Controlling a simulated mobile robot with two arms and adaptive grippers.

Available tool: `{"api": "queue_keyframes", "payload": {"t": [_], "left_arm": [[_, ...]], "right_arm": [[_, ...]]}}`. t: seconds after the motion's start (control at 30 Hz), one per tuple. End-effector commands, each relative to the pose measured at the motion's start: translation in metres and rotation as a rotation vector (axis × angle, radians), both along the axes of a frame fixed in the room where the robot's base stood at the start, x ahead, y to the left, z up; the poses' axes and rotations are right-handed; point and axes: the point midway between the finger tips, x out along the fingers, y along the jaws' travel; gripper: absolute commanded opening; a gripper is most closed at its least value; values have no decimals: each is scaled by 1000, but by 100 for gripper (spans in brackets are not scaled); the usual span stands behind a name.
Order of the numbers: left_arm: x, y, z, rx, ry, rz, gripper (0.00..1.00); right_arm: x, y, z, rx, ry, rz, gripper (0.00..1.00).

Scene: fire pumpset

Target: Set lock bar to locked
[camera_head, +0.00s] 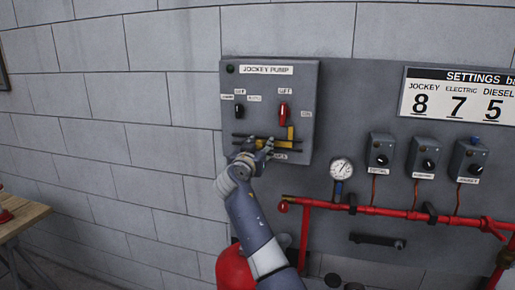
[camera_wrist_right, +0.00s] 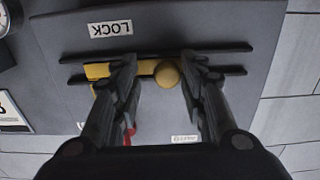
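The lock bar (camera_head: 290,133) is yellow and sits between dark horizontal rails low on the grey jockey pump panel (camera_head: 265,84). In the right wrist view, the bar (camera_wrist_right: 97,70) extends to the left, with its round yellow knob (camera_wrist_right: 167,75) in the middle. My right gripper (camera_head: 264,147) is at the bar. In the wrist view its two fingers (camera_wrist_right: 160,62) are apart, one on each side of the knob. The right-hand finger is close to the knob; whether it touches is unclear. A LOCK label (camera_wrist_right: 111,29) is beside the rails. My left gripper is out of view.
A red switch (camera_head: 283,112) and a black switch (camera_head: 239,111) are above the bar. A gauge (camera_head: 342,168), red pipe (camera_head: 400,212) and control boxes (camera_head: 422,160) are to the right. A wooden table (camera_head: 22,218) stands far left.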

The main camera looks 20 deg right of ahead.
Motion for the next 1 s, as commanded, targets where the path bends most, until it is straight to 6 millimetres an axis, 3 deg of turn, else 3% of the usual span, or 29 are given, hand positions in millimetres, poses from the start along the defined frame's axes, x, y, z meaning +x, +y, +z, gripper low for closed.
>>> {"api": "queue_keyframes", "payload": {"t": [0.17, 0.27, 0.37, 0.8, 1.0], "left_arm": [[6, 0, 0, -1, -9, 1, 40], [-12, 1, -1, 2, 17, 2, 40], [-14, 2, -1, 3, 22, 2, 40], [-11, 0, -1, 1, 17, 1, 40], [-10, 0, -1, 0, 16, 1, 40]], "right_arm": [[0, 2, 0, 0, -1, 3, 42], [0, 3, 0, 0, -1, 5, 42], [-3, 5, 0, 1, -3, 6, 42], [-48, 33, -1, 2, 0, 3, 42], [-60, 39, -1, 2, 0, 1, 42]]}}
